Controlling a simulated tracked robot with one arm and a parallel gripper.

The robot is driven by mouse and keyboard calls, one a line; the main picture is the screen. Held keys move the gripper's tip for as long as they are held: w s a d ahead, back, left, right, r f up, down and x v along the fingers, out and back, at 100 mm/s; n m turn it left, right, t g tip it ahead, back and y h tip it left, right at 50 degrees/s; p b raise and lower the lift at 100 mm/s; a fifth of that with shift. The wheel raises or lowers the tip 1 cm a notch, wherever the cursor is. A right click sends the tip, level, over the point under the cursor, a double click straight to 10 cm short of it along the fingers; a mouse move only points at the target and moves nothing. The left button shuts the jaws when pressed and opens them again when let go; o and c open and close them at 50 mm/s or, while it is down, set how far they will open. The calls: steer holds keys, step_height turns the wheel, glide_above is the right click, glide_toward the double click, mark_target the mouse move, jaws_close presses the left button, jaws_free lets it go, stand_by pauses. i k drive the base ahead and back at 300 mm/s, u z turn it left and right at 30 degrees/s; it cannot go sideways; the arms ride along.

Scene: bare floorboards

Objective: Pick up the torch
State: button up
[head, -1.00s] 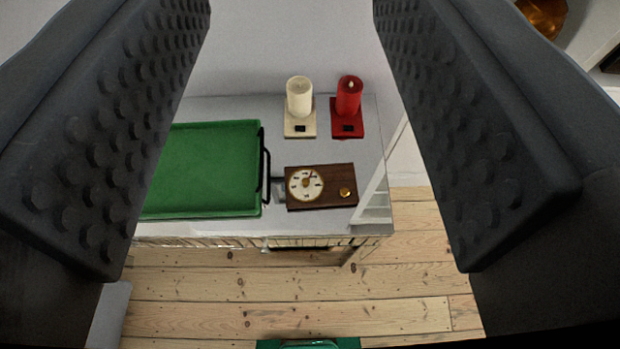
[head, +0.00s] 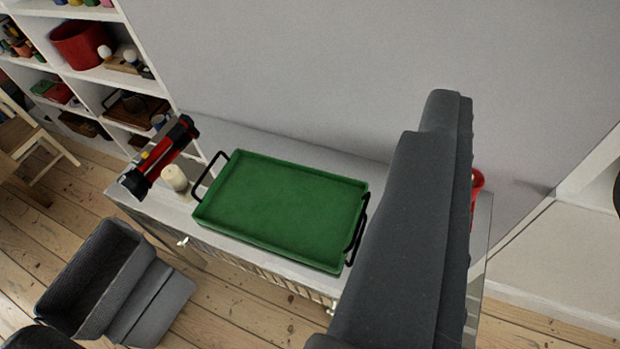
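The torch (head: 160,158), a long red and black thing, is at the left end of the white table, beside a cream cylinder. It looks tilted in this view. My gripper (head: 447,115) shows as a large dark grey finger at the right, its ridged edge facing right. The other finger is not clearly seen, so I cannot tell how far apart they are. The gripper is well to the right of the torch in the picture, with the green tray between them, and the torch is not in it.
The green tray (head: 285,205) with black handles covers the table's middle. The cream cylinder (head: 174,178) stands close to the torch. A red object (head: 477,184) is partly hidden behind my finger. A grey box-like thing (head: 95,275) is on the floor at lower left. Shelves (head: 92,78) stand behind.

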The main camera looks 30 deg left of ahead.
mark_target(129, 181)
steer(key=u, duration=2.1)
steer(key=i, duration=1.6)
steer(key=z, duration=0.5)
steer(key=i, duration=0.4)
steer(key=z, duration=0.4)
